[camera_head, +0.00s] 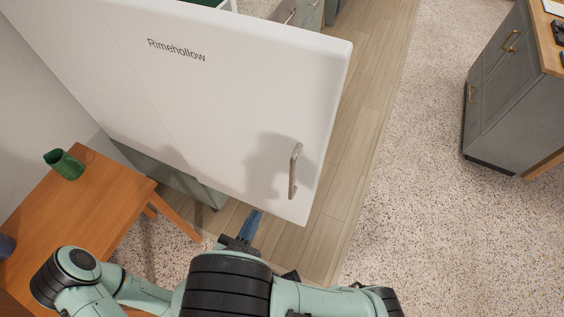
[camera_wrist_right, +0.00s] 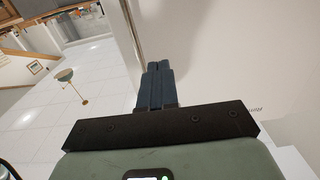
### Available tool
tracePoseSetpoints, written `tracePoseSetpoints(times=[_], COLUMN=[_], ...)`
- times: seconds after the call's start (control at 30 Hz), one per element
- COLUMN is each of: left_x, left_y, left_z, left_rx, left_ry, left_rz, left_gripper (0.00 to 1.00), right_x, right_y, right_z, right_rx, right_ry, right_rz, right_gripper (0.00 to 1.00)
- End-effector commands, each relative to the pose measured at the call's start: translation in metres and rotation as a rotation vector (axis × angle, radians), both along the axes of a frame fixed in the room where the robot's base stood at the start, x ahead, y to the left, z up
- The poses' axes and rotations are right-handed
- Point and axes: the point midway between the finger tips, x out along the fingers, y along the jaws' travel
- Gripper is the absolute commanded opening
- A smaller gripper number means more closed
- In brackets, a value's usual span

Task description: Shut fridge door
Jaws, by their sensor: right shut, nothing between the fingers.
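The white fridge door (camera_head: 225,100), marked "Rimehollow", fills the upper left of the head view with its outer face toward me. It stands swung out, with floor and cabinets showing past its edges. Its metal handle (camera_head: 295,170) is near the right edge. My right gripper (camera_head: 252,222) is shut and empty by the door's lower edge. In the right wrist view the dark fingers (camera_wrist_right: 157,75) are together in front of the white door face (camera_wrist_right: 230,50), close to the handle bar (camera_wrist_right: 132,28). I cannot tell whether they touch the door. My left gripper is not in view.
A grey cabinet (camera_head: 505,90) stands at the far right. Speckled carpet (camera_head: 410,190) and a strip of wooden floor (camera_head: 365,110) right of the door are clear.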

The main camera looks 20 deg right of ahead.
Motion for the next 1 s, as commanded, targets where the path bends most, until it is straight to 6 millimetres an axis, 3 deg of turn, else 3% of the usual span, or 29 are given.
tracePoseSetpoints(times=[0.17,0.7,1.0], left_x=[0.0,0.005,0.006], left_y=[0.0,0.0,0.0], left_z=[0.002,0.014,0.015], left_rx=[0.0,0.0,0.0], left_ry=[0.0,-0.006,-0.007], left_rz=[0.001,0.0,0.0], left_gripper=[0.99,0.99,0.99], right_x=[0.012,0.08,0.092], right_y=[-0.014,-0.093,-0.105], right_z=[0.001,0.001,0.0], right_rx=[-0.001,-0.001,0.0], right_ry=[0.0,-0.001,0.0], right_rz=[-0.004,-0.005,-0.002], right_gripper=[0.0,0.0,0.0])
